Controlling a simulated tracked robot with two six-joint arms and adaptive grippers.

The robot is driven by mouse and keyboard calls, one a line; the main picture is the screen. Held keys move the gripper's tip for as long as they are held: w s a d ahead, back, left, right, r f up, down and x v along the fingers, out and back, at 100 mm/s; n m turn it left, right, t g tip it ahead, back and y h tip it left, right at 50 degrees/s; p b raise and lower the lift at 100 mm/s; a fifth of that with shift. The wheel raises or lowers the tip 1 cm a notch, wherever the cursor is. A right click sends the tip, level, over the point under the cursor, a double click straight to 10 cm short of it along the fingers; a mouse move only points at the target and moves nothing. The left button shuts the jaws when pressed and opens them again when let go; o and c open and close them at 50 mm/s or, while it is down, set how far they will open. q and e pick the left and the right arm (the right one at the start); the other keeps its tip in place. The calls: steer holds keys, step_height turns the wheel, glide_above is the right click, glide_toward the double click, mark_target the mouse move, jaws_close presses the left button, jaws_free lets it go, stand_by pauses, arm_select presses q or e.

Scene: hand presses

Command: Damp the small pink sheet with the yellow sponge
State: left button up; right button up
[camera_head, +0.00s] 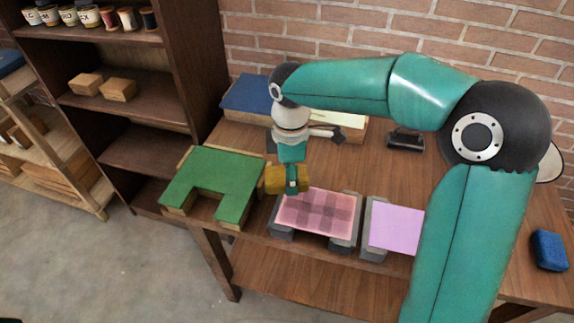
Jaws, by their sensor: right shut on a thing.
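The pink sheet (318,213) lies flat on a grey support at the front of the wooden table. Darker pink patches cover much of it in a blocky pattern, and its edges look lighter. My right gripper (291,180) points down and is shut on the yellow sponge (273,180). The sponge is at the sheet's back left corner, beside the green board. I cannot tell whether it touches the sheet. My left gripper is not in view.
A green notched board (214,183) stands left of the sheet, and a lilac sheet (397,227) on a grey support stands right. Behind are a blue block (246,95) and a dark stamp-like object (405,140). A blue sponge-like block (549,250) lies far right.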

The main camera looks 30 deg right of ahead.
steer(key=shift+r+p, duration=0.65)
steer(key=shift+r, duration=0.45)
steer(key=shift+s, duration=0.1)
